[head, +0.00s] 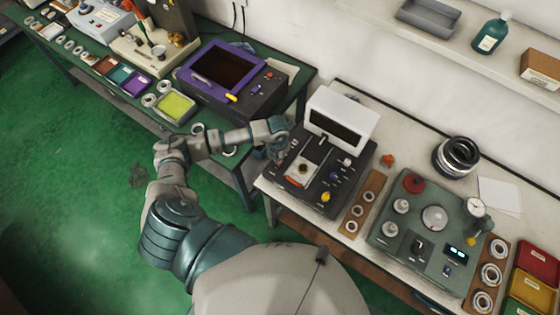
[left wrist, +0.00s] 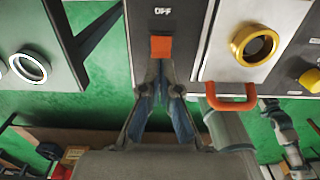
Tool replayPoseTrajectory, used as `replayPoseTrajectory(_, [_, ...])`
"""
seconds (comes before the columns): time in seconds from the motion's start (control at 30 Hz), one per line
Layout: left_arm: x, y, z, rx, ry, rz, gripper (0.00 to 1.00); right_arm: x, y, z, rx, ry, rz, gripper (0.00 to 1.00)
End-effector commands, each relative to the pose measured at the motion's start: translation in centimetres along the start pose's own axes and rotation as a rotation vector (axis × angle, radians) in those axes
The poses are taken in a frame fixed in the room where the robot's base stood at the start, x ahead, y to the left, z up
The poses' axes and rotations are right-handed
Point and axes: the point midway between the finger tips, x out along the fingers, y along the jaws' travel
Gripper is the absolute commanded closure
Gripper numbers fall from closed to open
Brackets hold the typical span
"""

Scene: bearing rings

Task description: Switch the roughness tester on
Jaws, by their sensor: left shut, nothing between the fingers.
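A black instrument (head: 330,185) with a white hooded screen (head: 343,118) stands on the light bench; I take it for the roughness tester, though no name is readable. My left gripper (head: 280,150) is at its left edge. In the left wrist view, the fingers (left wrist: 163,72) are closed together with nothing between them, at the lower edge of an orange-red switch (left wrist: 161,47) on a dark panel. The word OFF shows above the switch. I cannot tell whether the tips touch it. The gripper hides this switch in the head view. My right gripper is not in view.
A gold ring (left wrist: 254,45) on a light plate and an orange handle (left wrist: 232,104) lie right of the switch. A purple-framed machine (head: 225,75) stands on the left bench. A green-grey instrument (head: 430,235) and a wooden ring strip (head: 363,205) are to the right.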

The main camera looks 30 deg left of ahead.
Motion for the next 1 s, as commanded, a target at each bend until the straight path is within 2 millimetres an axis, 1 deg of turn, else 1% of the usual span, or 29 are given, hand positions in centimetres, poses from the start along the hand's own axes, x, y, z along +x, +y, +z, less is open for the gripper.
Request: replayPoseTrajectory(1.0, [1.6,0.0,0.0,0.0,0.001,0.0,1.0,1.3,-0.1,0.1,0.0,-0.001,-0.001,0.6])
